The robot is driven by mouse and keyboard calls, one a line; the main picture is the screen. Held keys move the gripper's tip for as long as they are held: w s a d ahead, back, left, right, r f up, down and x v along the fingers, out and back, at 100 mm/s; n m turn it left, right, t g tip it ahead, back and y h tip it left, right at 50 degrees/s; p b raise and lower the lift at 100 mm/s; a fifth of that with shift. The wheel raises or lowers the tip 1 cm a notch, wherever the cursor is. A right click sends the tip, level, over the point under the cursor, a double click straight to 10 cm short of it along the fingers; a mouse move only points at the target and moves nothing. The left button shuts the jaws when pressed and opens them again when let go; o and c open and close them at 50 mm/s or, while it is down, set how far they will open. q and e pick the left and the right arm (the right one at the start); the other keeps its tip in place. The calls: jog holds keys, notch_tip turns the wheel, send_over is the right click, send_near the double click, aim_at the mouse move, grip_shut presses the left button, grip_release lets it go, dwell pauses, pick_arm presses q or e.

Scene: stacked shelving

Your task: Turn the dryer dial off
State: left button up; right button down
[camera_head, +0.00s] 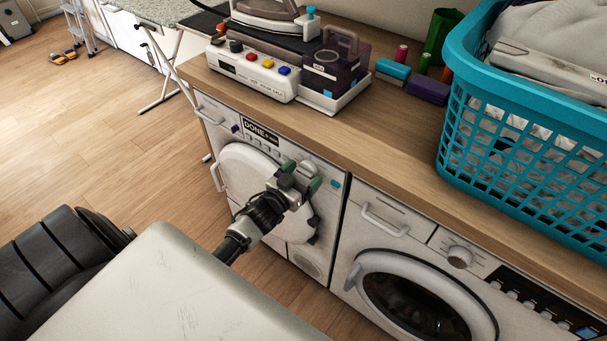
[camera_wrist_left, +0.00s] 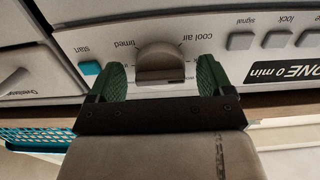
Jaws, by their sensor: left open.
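The dryer (camera_head: 215,118) is the white left machine under the wooden counter, with a display reading DONE (camera_head: 262,133). Its round dial (camera_head: 308,168) is partly hidden behind my left gripper (camera_head: 302,176) in the head view. In the left wrist view, upside down, the grey dial (camera_wrist_left: 160,62) shows between "timed" and "cool air" labels. My left gripper's green fingers (camera_wrist_left: 161,80) are open, one on each side of the dial, with a visible gap on both sides. The dial's exact setting is hard to read. My right gripper is out of view.
The washer (camera_head: 400,240) with its own knob (camera_head: 460,256) stands right of the dryer. A teal start button (camera_wrist_left: 90,68) is close beside one finger.

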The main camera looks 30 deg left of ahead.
pick_arm(q)
jog(key=shift+w, duration=0.2)
jog(key=shift+c, duration=0.3)
jog(key=c, duration=0.7)
jog(key=shift+c, duration=0.6)
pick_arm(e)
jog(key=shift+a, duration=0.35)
